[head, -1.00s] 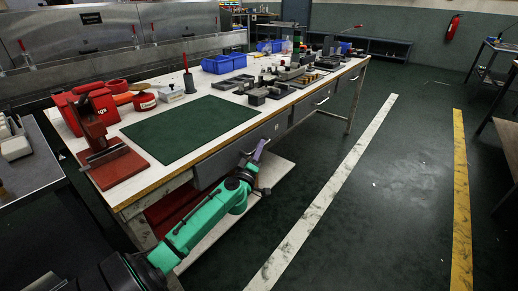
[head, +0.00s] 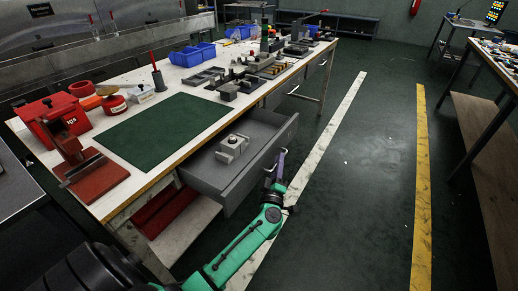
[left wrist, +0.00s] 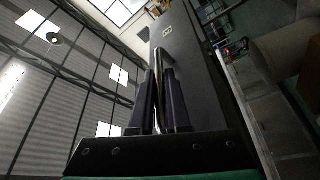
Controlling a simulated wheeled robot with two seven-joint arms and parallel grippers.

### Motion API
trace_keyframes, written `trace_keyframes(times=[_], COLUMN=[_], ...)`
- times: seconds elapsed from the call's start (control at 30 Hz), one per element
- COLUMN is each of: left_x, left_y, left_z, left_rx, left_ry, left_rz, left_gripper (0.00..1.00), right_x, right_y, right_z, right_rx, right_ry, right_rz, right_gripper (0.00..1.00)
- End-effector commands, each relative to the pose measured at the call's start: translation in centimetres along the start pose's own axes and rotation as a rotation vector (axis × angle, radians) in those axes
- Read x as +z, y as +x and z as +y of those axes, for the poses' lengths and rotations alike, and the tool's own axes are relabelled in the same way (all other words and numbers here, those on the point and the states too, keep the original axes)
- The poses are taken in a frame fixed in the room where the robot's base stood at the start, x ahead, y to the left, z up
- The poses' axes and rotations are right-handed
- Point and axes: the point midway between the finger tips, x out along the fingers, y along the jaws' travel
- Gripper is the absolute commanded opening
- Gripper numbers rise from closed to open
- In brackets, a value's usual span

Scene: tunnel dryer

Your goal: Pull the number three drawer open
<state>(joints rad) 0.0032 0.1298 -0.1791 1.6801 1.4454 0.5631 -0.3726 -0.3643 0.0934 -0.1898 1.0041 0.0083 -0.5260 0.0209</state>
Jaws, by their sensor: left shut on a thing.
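A grey drawer (head: 243,181) under the workbench stands pulled out toward the aisle. A grey metal block with a knob (head: 233,146) lies inside it. My left gripper (head: 279,165) is at the drawer's front, shut on its bar handle (left wrist: 160,75). In the left wrist view the two dark fingers (left wrist: 161,95) stand on either side of the metal bar. A small pale label (left wrist: 167,31) is on the drawer front (left wrist: 188,70); its number is too small to read. My right gripper is not in view.
The workbench top carries a green mat (head: 163,130), a red press (head: 88,170), blue bins (head: 192,54) and several metal parts. Other closed drawers (head: 283,94) sit further along. The floor aisle (head: 370,180) beside the bench is clear. Another table (head: 485,150) stands at right.

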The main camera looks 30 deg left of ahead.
Motion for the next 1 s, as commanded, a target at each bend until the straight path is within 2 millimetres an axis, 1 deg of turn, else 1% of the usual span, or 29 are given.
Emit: trace_keyframes(times=[0.03,0.2,0.4,0.6,0.93,0.97,1.0], left_x=[1.0,3.7,5.6,6.3,6.3,6.3,6.3], left_y=[-0.4,-1.6,-2.4,-2.7,-2.7,-2.7,-2.7], left_z=[0.8,2.6,3.9,4.4,4.4,4.4,4.4], left_rx=[-0.003,-0.002,-0.001,-0.001,-0.001,-0.001,-0.001], left_ry=[-0.005,-0.004,-0.001,0.000,0.001,0.001,0.001], left_rz=[-0.003,-0.002,0.000,0.000,0.001,0.001,0.001], left_gripper=[0.00,0.00,0.00,0.00,0.00,0.19,0.34], right_x=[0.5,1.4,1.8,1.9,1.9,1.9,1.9], right_y=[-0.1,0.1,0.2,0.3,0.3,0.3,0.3], right_z=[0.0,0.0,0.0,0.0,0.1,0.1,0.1], right_rx=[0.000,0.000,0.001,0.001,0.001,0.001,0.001], right_ry=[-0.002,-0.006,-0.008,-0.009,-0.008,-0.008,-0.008], right_rz=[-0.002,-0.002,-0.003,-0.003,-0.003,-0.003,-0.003], right_gripper=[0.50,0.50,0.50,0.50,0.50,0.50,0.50])
